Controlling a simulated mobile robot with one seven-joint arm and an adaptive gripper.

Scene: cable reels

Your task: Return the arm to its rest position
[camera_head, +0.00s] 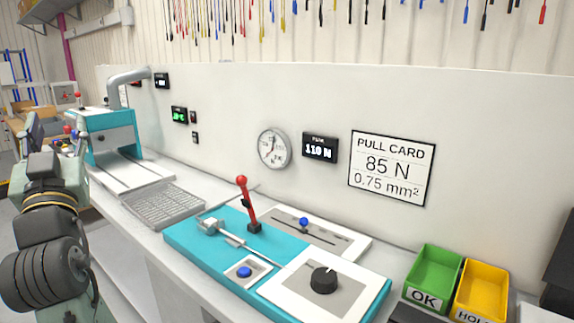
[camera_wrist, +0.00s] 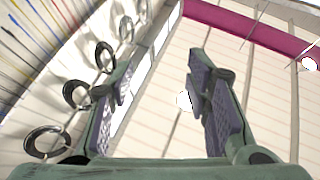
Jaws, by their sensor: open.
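My gripper (camera_wrist: 158,88) shows in the wrist view with its two fingers spread apart and nothing between them. Behind the fingers are a pale panelled surface, a magenta beam and several dark rings. In the head view my arm stands at the left edge, folded beside the bench and clear of the teal pull tester (camera_head: 205,240). The gripper's fingertips cannot be made out in the head view. The tester carries a red-knobbed lever (camera_head: 248,205), a blue button (camera_head: 244,272) and a black dial (camera_head: 323,280).
A teal machine (camera_head: 108,135) with a grey pipe stands on the bench near my arm. A grey grate (camera_head: 163,205) lies in front of it. A green OK bin (camera_head: 433,277) and a yellow bin (camera_head: 483,292) stand at the right. The wall holds a gauge (camera_head: 274,147) and a pull card (camera_head: 392,167).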

